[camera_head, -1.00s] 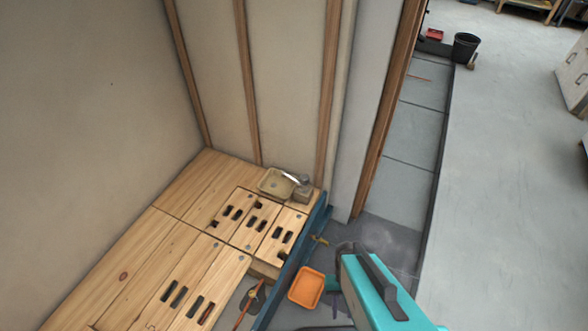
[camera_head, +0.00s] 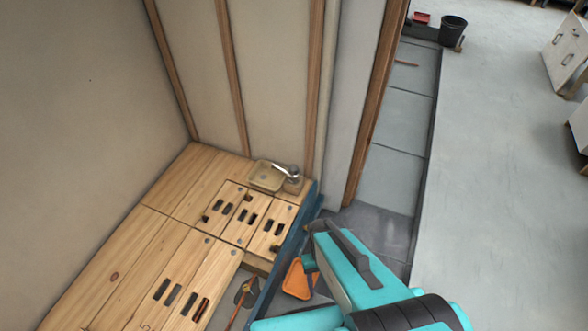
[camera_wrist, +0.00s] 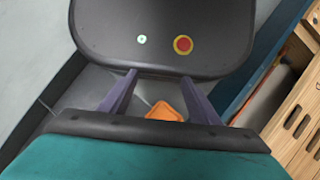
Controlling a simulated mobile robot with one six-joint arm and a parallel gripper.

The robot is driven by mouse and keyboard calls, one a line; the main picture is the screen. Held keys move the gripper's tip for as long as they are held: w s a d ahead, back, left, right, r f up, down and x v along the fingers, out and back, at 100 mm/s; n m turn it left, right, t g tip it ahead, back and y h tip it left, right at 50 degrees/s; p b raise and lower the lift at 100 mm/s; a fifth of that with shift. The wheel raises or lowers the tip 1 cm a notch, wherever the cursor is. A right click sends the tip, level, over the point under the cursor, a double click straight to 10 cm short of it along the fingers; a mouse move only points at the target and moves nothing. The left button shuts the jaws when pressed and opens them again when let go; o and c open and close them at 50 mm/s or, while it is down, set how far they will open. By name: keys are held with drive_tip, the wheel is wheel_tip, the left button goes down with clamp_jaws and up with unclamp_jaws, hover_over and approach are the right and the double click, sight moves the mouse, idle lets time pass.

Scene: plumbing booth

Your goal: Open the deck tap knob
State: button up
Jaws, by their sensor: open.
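A small chrome deck tap (camera_head: 287,169) stands at the back right of the wooden deck, beside a shallow tan basin (camera_head: 268,184). Its knob is too small to make out clearly. My gripper (camera_wrist: 159,76) is open and empty in the wrist view, with its two purple-grey fingers apart. It points down toward my own base and the floor, away from the tap. The tap is not in the wrist view. In the head view my teal arm is to the right of and below the tap, and the fingers are not clearly visible.
The wooden deck (camera_head: 130,240) has several slotted panels and a blue edge beam (camera_head: 272,283) on its right. An orange tray (camera_head: 298,281) lies on the floor beyond the beam. A wall and wooden post (camera_head: 374,110) rise behind. Open floor (camera_head: 490,190) lies to the right.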

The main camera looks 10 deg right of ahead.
drive_tip(key=w+f+m+t+b, duration=0.1)
drive_tip(key=w+f+m+b, duration=0.15)
drive_tip(key=w, duration=1.05)
wheel_tip(320, 180, up, 14)
drive_tip(key=m+t+b, duration=0.4)
drive_tip(key=m+b, duration=0.2)
drive_tip(key=b, duration=0.4)
hover_over(293, 168)
drive_tip(key=shift+w+d+r, duration=0.1)
drive_tip(key=shift+d+r, duration=0.05)
drive_tip(key=shift+r, duration=0.2)
wheel_tip(293, 168, down, 14)
drive_tip(key=shift+r+b, duration=0.1)
drive_tip(key=shift+b, duration=0.85)
